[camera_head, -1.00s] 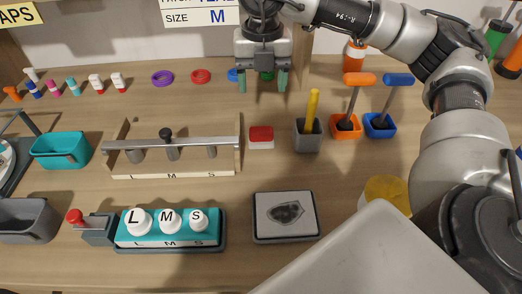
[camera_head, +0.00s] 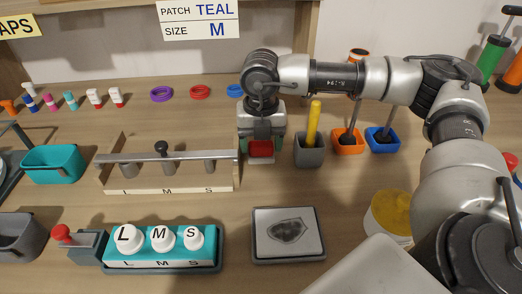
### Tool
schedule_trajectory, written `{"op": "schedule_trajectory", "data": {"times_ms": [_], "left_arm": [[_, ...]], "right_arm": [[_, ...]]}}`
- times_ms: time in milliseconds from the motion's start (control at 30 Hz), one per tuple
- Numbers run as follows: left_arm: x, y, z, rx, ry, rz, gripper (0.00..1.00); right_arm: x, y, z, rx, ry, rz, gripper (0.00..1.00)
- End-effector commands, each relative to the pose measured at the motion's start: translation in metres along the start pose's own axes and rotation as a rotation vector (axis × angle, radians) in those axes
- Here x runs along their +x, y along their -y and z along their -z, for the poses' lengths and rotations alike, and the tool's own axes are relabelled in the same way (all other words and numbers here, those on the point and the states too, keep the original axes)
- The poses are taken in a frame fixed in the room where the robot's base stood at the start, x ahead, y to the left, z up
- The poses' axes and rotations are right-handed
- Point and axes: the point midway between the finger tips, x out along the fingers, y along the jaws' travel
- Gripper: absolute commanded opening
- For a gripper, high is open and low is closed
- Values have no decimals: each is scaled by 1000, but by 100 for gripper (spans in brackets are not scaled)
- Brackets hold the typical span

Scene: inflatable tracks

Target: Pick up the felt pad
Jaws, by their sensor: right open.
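A small red pad with a pale lower part (camera_head: 261,147), which looks like the felt pad, sits on the table right of the wooden rack. My right gripper (camera_head: 262,153) is directly over it, pointing down. Its two green-tipped fingers are apart, one on each side of the pad. The gripper body hides the pad's far part, and I cannot tell whether the fingers touch it. My left gripper is not in view.
A grey cup with a yellow stick (camera_head: 309,150) stands close right of the gripper, then orange (camera_head: 348,143) and blue (camera_head: 383,140) holders. The wooden rack (camera_head: 168,184) is close left. A grey tray with a shield drawing (camera_head: 288,255) lies in front.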

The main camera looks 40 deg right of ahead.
Motion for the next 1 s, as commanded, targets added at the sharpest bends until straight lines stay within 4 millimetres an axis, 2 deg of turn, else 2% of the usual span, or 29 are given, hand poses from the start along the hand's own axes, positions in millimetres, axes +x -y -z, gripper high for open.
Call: {"op": "schedule_trajectory", "data": {"times_ms": [100,300,333,500,533,733,867,1000], "left_arm": [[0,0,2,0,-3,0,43],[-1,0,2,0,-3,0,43],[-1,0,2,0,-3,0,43],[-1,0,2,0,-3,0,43],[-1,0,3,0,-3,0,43],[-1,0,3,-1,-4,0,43],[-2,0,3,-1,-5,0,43],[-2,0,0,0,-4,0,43]], "right_arm": [[9,0,0,0,-1,0,66],[10,0,0,0,0,0,66],[10,0,0,0,0,0,64],[10,0,0,0,0,0,38],[10,0,0,0,0,0,36],[9,0,0,0,0,-1,36],[-2,0,0,1,2,-2,36],[-28,-1,0,0,2,-4,36]]}}
